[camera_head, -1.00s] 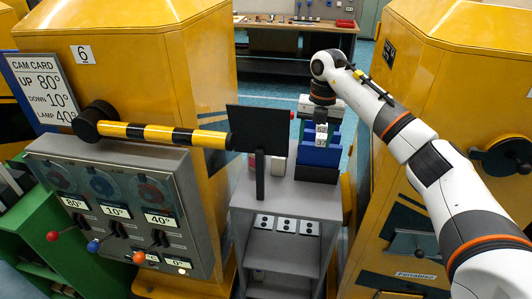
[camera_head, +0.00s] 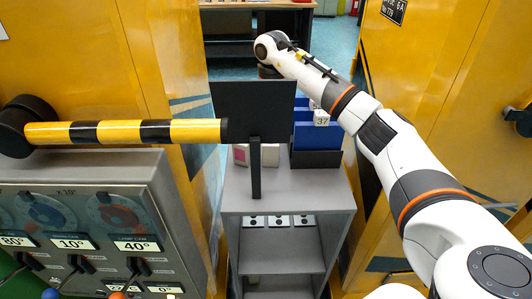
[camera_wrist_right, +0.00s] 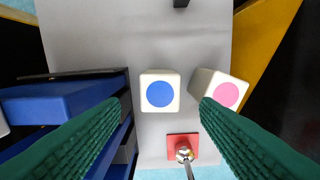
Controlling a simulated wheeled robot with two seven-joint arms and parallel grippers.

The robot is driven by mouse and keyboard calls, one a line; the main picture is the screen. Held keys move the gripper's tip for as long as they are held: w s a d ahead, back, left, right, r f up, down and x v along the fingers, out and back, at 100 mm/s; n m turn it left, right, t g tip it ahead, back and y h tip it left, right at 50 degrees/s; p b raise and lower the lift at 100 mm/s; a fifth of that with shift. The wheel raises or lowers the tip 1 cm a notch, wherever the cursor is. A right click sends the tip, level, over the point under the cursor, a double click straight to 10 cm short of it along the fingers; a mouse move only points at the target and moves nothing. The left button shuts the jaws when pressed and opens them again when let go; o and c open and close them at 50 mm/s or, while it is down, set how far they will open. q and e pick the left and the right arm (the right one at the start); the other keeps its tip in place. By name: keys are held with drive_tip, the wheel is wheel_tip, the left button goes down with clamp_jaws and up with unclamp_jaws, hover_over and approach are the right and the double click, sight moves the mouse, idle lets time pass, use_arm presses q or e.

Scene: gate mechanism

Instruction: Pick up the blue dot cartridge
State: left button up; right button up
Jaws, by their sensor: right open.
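The blue dot cartridge is a white block with a blue disc on top (camera_wrist_right: 160,92), standing on the grey shelf top in the right wrist view. My right gripper (camera_wrist_right: 161,102) is open above it, with one green ribbed finger on either side and nothing held. A white block beside the pink-marked one in the head view (camera_head: 271,158) appears to be the same cartridge, partly hidden by the black panel. In the head view my right arm reaches behind this panel, which hides the gripper. My left gripper is not in view.
A pink dot cartridge (camera_wrist_right: 227,94) stands close beside the blue one, near the right finger. A blue-and-black rack (camera_head: 316,150) stands on the other side. The black panel (camera_head: 253,110) rises at the front of the grey shelf unit (camera_head: 288,194). A striped bar (camera_head: 127,132) extends left.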

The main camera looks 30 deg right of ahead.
sight(271, 147)
drive_tip(key=f, duration=0.4)
drive_tip(key=shift+s+d+p, duration=0.1)
drive_tip(key=shift+s+p, duration=0.25)
drive_tip(key=shift+p, duration=0.05)
drive_tip(key=shift+w+f, duration=0.15)
drive_tip(key=shift+f, duration=0.5)
drive_tip(key=f, duration=0.1)
drive_tip(key=f+p, duration=0.1)
drive_tip(key=f, duration=0.3)
drive_tip(key=shift+w, duration=0.3)
drive_tip(key=shift+c, duration=0.4)
drive_tip(key=c, duration=0.7)
